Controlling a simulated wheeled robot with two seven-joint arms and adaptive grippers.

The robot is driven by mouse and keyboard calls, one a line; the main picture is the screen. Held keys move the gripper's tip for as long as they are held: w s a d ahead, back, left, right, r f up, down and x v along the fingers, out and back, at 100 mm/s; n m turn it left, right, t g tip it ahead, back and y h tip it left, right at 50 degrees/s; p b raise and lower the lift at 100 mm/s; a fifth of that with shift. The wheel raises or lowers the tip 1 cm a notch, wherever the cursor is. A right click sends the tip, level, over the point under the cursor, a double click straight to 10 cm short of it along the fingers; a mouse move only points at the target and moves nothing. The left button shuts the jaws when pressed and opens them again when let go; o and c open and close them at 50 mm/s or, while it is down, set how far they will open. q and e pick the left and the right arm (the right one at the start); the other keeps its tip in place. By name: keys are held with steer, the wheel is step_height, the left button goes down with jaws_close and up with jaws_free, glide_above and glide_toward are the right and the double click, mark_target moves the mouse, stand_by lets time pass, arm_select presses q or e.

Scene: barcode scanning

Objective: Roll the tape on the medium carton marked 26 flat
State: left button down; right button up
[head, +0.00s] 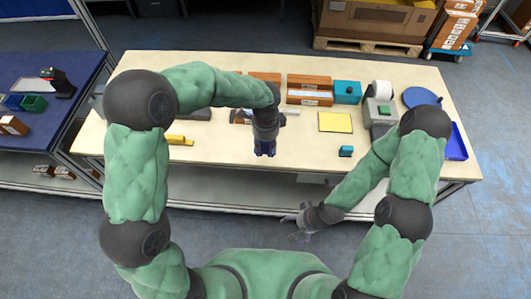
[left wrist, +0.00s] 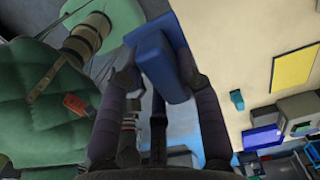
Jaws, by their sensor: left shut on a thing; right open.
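My left gripper (head: 265,150) is shut on a blue block-like tool (left wrist: 163,62), seen between its fingers in the left wrist view. It hangs near the table's front edge, and I cannot tell its exact height. My right gripper (head: 297,222) is open and empty, low in front of the table. Brown cartons stand at the back of the table, one with a pale strip on top (head: 308,96) and another beside my left forearm (head: 268,78). No number is legible, so I cannot tell which is marked 26. My left arm hides part of that area.
The pale table (head: 220,155) is mostly clear in front. A yellow sheet (head: 335,122), a small teal item (head: 346,151), a teal box (head: 347,92), a grey printer-like device (head: 379,112) and a blue tray (head: 456,143) are to the right. A yellow tool (head: 179,140) lies left.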

arm_select(q)
steer(key=w+a+f, duration=0.1)
steer(key=w+a, duration=0.5)
steer(key=w, duration=0.6)
steer(key=w+a+f, duration=0.1)
steer(key=w+a, duration=0.5)
steer(key=w, duration=0.7)
steer(key=shift+d+f, duration=0.2)
steer(key=shift+f, duration=2.25)
steer(key=shift+r, duration=0.1)
